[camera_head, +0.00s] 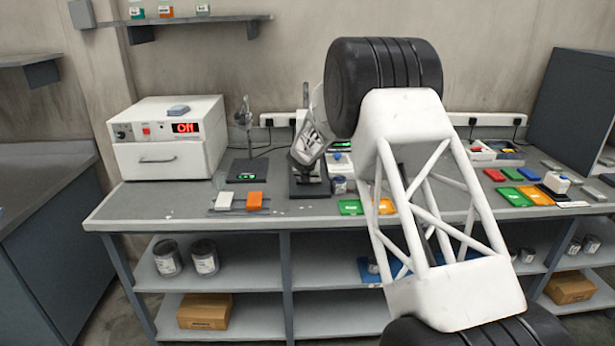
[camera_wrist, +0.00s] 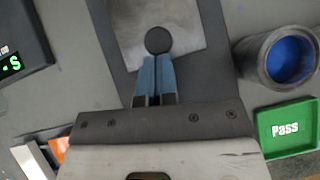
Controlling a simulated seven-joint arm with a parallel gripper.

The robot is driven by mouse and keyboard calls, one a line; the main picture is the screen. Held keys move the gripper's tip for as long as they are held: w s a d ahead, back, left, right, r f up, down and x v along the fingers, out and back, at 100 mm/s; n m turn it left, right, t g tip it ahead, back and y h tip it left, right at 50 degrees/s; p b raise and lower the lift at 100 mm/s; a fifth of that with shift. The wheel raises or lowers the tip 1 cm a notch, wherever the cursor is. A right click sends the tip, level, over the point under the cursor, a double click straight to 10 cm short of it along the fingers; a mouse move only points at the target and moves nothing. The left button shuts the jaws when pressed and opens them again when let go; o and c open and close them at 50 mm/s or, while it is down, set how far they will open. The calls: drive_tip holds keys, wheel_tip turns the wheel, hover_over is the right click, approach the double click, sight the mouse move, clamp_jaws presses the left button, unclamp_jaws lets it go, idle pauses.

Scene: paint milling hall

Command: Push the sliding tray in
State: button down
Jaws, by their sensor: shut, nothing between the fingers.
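My gripper (camera_head: 308,174) points down over a dark bench stand (camera_head: 309,189), right of the white box. In the wrist view its two blue fingers (camera_wrist: 157,66) are together, with nothing between them. A round black knob (camera_wrist: 159,40) shows right at the fingertips; whether they touch it I cannot tell. A grey plate (camera_wrist: 185,35) lies behind the knob on a dark flat base (camera_wrist: 116,30). This looks like the sliding tray, but my gripper hides part of it and I cannot tell how far out it is.
A white box (camera_head: 165,140) with a closed, handled front stands at left. An open can with blue inside (camera_wrist: 290,57) and a green "Pass" tray (camera_wrist: 285,130) lie right of my gripper.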

drive_tip(key=shift+w, duration=3.15)
drive_tip(key=shift+f, duration=0.1)
drive_tip(key=shift+s+a+r, duration=0.1)
drive_tip(key=shift+s+r, duration=0.05)
drive_tip(key=shift+s, duration=0.4)
drive_tip(key=shift+s+a+r, duration=0.1)
drive_tip(key=shift+s, duration=0.45)
drive_tip(key=v, duration=1.1)
drive_tip(key=shift+s, duration=0.5)
drive_tip(key=shift+a, duration=0.1)
